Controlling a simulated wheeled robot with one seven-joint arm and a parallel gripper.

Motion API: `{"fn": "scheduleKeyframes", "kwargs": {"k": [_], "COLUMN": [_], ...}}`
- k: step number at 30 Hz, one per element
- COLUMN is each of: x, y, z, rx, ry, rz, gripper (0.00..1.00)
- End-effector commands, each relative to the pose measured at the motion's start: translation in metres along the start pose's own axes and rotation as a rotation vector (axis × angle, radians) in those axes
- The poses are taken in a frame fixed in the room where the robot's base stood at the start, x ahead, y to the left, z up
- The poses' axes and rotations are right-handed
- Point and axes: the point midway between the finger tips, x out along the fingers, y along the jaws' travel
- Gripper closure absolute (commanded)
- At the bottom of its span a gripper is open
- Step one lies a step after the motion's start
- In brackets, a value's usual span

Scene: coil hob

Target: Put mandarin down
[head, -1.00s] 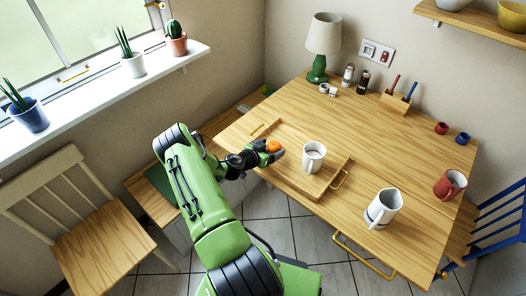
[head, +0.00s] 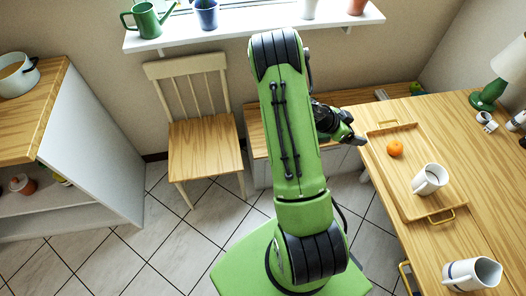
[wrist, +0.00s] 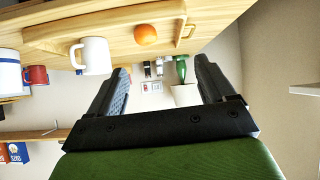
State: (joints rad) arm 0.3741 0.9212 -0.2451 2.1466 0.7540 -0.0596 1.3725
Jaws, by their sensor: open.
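The orange mandarin (head: 395,148) lies on the wooden tray (head: 386,180), near the tray's far end. It also shows in the wrist view (wrist: 145,34), upside down with the rest of that picture. A white mug (head: 430,179) stands on the same tray, nearer its other end; it shows in the wrist view (wrist: 95,56) too. My gripper (head: 359,138) is beside the table's left edge, to the left of the tray and apart from the mandarin. Its two fingers (wrist: 164,85) are spread with nothing between them in the wrist view.
A white pitcher (head: 472,274) stands on the table in front of the tray. A green lamp (head: 490,95) is at the back right. A wooden chair (head: 203,148) and a cabinet (head: 92,140) are to the left, with open tiled floor between.

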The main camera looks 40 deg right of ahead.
Motion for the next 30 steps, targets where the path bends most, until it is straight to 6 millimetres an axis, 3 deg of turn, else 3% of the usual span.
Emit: {"fn": "scheduleKeyframes", "kwargs": {"k": [1, 4, 8, 11, 12, 16, 18, 22, 25, 30], "x": [-0.031, -0.095, -0.189, -0.259, -0.285, -0.358, -0.384, -0.406, -0.41, -0.411], "y": [-0.009, -0.019, -0.015, 0.006, 0.018, 0.073, 0.107, 0.152, 0.166, 0.168], "z": [-0.004, -0.003, -0.001, 0.0, 0.001, 0.002, 0.004, 0.007, 0.009, 0.009], "rx": [-0.02, -0.128, -0.339, -0.547, -0.639, -0.961, -1.128, -1.348, -1.419, -1.429], "ry": [-0.067, -0.219, -0.391, -0.478, -0.495, -0.48, -0.43, -0.322, -0.279, -0.274], "rz": [-0.038, -0.132, -0.333, -0.532, -0.62, -0.922, -1.069, -1.246, -1.295, -1.299], "gripper": [0.17, 0.17, 0.17, 0.17, 0.17, 0.17, 0.17, 0.17, 0.17, 0.17]}}
